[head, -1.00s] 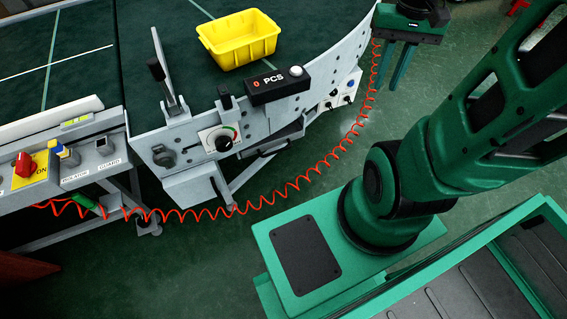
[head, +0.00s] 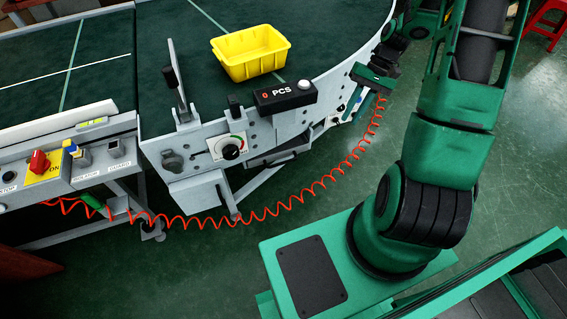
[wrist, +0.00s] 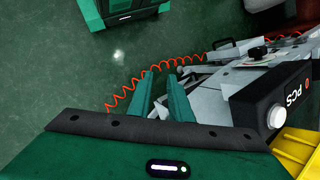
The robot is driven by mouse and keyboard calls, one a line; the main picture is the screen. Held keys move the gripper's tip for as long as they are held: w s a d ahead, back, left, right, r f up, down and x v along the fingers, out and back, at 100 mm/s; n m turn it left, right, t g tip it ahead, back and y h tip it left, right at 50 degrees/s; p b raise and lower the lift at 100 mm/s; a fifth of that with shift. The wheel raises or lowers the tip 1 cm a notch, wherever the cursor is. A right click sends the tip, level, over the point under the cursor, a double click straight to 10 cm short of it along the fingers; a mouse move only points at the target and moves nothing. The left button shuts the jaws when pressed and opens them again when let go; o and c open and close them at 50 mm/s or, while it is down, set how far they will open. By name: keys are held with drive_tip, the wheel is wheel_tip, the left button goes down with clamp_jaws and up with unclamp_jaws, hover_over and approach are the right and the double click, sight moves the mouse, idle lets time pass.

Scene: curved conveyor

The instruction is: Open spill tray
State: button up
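A grey tray-like part with a dark bar handle (head: 270,159) sits under the conveyor's curved edge, below the PCS counter. I take it for the spill tray; how far it is pulled out is hard to tell. In the wrist view a dark handle (wrist: 222,43) shows beyond my fingertips, to their right. My gripper (head: 353,108) is at the conveyor's outer side, right of the handle and apart from it. Its two green fingers (wrist: 165,74) are spread, with nothing held between them.
A yellow bin (head: 250,58) stands on the conveyor belt (head: 150,60). The black PCS counter (head: 285,97) and a dial (head: 231,150) are on the conveyor's edge. A coiled red cable (head: 290,212) hangs across the front. A red stool (head: 550,22) is far right. Green floor lies open below the conveyor.

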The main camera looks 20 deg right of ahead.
drive_tip(key=w+a+f+m+t+y, duration=0.1)
drive_tip(key=w+a+f+y, duration=0.15)
drive_tip(key=f, duration=0.55)
drive_tip(key=w+a+f+y, duration=0.1)
drive_tip(key=f+y, duration=0.2)
drive_tip(key=f, duration=0.5)
drive_tip(key=m+t+y, duration=0.4)
drive_tip(key=t, duration=0.2)
approach(284, 162)
drive_tip(key=x, duration=1)
drive_tip(key=shift+w+f, duration=0.15)
drive_tip(key=shift+f, duration=0.2)
drive_tip(key=shift+c, duration=0.6)
clamp_jaws()
